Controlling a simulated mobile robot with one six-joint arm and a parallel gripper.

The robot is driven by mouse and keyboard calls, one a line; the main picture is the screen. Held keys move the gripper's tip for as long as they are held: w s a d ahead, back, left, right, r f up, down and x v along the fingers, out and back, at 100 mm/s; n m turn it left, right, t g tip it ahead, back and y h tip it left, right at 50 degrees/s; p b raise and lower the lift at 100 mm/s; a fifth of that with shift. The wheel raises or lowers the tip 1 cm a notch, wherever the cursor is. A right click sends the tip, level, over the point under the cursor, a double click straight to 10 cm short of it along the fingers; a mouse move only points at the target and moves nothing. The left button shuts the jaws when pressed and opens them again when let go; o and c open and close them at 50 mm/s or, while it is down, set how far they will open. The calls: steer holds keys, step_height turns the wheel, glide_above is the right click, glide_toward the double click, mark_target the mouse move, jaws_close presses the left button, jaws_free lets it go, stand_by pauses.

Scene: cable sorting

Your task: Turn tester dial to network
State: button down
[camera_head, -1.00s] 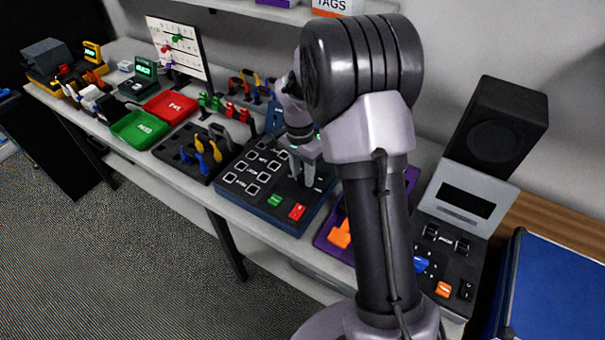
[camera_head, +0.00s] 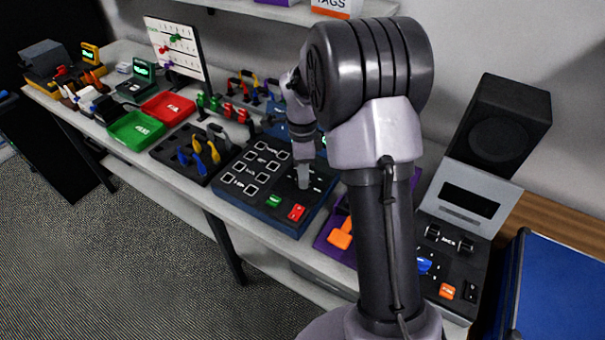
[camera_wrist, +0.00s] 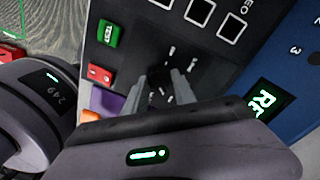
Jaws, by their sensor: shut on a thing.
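The tester (camera_head: 240,205) is a dark panel with a blue base, rows of white-edged square sockets, a green button (camera_head: 274,201) and a red button (camera_head: 297,212). In the wrist view its dial (camera_wrist: 158,76) is a small dark knob with white marks around it. My gripper (camera_wrist: 160,85) is shut on the dial, a finger on each side. In the head view my gripper (camera_head: 304,182) points down onto the panel's right part and hides the dial. The marks are too small to read, so the dial's setting cannot be told.
A purple tray with an orange part (camera_head: 341,234) lies right of the tester. A grey device (camera_head: 450,250) and a black speaker (camera_head: 502,128) stand farther right.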

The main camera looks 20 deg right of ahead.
steer(key=shift+m, duration=0.3)
stand_by(0.4)
steer(key=c, duration=1)
jaws_free()
steer(key=shift+c, duration=0.2)
step_height(320, 180, up, 17)
steer(key=p, duration=0.6)
steer(key=shift+w+d+r+p, duration=0.2)
steer(key=shift+w+p, duration=0.1)
steer(key=shift+w, duration=0.15)
